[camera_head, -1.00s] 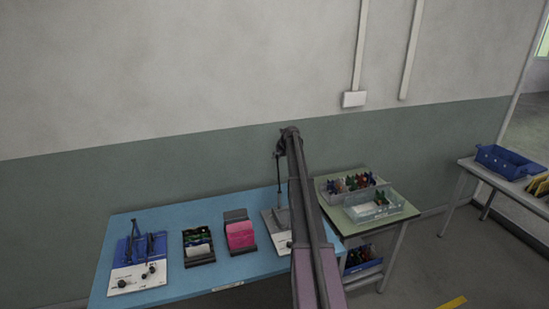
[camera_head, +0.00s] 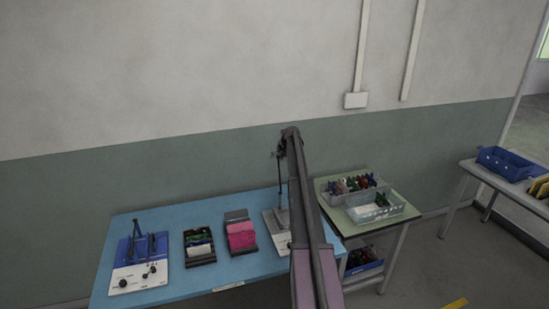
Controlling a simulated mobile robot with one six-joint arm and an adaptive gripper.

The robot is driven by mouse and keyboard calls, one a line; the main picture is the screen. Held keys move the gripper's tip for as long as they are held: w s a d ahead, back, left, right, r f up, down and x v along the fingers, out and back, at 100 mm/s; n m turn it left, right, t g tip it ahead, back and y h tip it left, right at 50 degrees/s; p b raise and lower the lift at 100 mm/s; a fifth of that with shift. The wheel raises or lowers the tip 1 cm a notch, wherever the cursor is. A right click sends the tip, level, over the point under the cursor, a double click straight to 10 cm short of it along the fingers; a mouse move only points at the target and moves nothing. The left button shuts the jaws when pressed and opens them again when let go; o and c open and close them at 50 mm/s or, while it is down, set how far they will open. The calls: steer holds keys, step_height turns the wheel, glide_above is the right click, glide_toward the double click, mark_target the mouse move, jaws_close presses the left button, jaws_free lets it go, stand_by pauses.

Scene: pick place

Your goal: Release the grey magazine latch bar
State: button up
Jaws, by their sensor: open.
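My arm rises from the bottom centre, and its dark end with my gripper (camera_head: 279,152) is above the back edge of the blue table, close to the wall in the picture. The gripper is small here; it is open, and I see nothing held in it. Below it, a grey device (camera_head: 269,227) with a thin upright stands on the table, partly hidden by my arm. I cannot make out the grey magazine latch bar. Another device with a blue back, dark uprights and a white knobbed panel (camera_head: 128,281) stands at the table's left.
The blue table (camera_head: 190,288) also bears a black tray of coloured items (camera_head: 199,261) and a pink block in a dark holder (camera_head: 241,235). A green side table (camera_head: 361,228) with clear bins (camera_head: 376,213) stands right of my arm. A blue crate (camera_head: 506,161) is far right.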

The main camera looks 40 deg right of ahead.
steer(key=shift+r, duration=0.1)
stand_by(0.3)
steer(key=s+a+f+n+g, duration=0.1)
steer(key=s+a+n, duration=0.5)
steer(key=a, duration=0.6)
steer(key=s+a+n, duration=0.4)
steer(key=a+n, duration=0.5)
steer(key=a, duration=0.3)
steer(key=s+a+f+n+g, duration=0.1)
steer(key=s+a+n, duration=0.55)
steer(key=a, duration=0.45)
steer(key=s+a+f+n+g, duration=0.1)
steer(key=s+a+n+g, duration=0.1)
steer(key=s+a+n, duration=0.7)
steer(key=s+a+f+n+g+b, duration=0.1)
steer(key=s+a+n, duration=0.9)
steer(key=s, duration=1)
steer(key=a+g, duration=0.1)
steer(key=a, duration=0.1)
steer(key=shift+a+h, duration=0.3)
steer(key=shift+a, duration=0.05)
steer(key=shift+n, duration=0.25)
